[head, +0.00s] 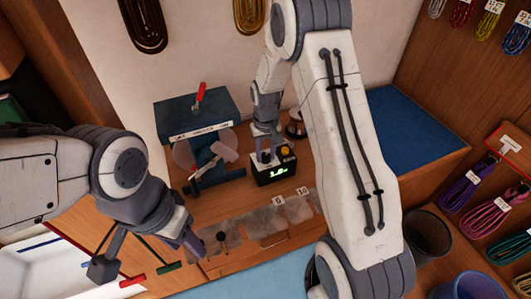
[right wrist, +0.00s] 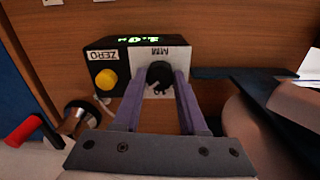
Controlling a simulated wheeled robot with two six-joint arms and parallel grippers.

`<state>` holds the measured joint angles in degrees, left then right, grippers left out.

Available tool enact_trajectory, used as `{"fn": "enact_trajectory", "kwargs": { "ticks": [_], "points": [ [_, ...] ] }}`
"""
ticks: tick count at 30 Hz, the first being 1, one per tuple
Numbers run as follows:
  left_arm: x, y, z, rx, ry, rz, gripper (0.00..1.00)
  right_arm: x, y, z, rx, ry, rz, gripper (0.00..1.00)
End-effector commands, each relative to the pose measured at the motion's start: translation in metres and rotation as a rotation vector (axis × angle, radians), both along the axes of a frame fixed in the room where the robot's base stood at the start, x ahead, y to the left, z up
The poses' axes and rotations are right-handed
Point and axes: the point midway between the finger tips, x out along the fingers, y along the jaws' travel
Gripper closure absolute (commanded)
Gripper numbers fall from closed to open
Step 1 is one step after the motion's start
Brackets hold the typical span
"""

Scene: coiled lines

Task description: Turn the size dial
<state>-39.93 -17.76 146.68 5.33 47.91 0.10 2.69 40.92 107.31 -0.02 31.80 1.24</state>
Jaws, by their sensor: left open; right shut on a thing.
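The size dial is a small black knob (right wrist: 158,74) on a white plate marked MM, seen in the right wrist view. It sits on a black box (head: 275,174) with a green lit display, on the wooden bench. The box also carries a yellow button (right wrist: 106,78) beside a ZERO label. My right gripper (right wrist: 160,80) is shut on the knob, with one purple finger on each side. In the head view my right gripper (head: 265,155) reaches down to the box and hides most of the knob. My left gripper (head: 193,245) is open, over the bench's front left.
A blue-topped machine (head: 198,112) with a red lever stands left of the box. A spool (head: 295,125) stands behind it. Clear-lidded compartments (head: 262,222) line the bench front. Coiled lines hang on the right shelves (head: 487,218). A blue mat (head: 405,132) is at right.

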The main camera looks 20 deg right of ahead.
Motion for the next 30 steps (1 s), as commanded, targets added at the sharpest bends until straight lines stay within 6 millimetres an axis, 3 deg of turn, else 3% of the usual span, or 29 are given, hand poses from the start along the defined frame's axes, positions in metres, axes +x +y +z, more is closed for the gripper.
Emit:
{"fn": "enact_trajectory", "kwargs": {
  "ticks": [1,2,4,17,30],
  "points": [
    [0.0,0.0,0.0,0.0,0.0,0.0,0.5,0.001,0.0,0.001,0.0,-0.004,-0.002,1.0],
    [0.0,0.0,0.0,0.0,0.0,0.0,0.5,0.001,0.0,0.001,0.0,-0.004,-0.002,0.55],
    [0.0,0.0,0.0,0.0,0.0,0.0,0.5,0.001,0.0,0.001,0.0,-0.004,-0.002,0.28],
    [0.0,0.0,-0.003,0.0,0.0,0.0,0.5,0.001,0.0,0.008,0.0,-0.004,0.0,0.28],
    [0.0,0.0,-0.02,0.0,0.0,-0.001,0.5,0.002,0.0,0.087,0.0,-0.007,-0.001,0.28]
  ]
}}
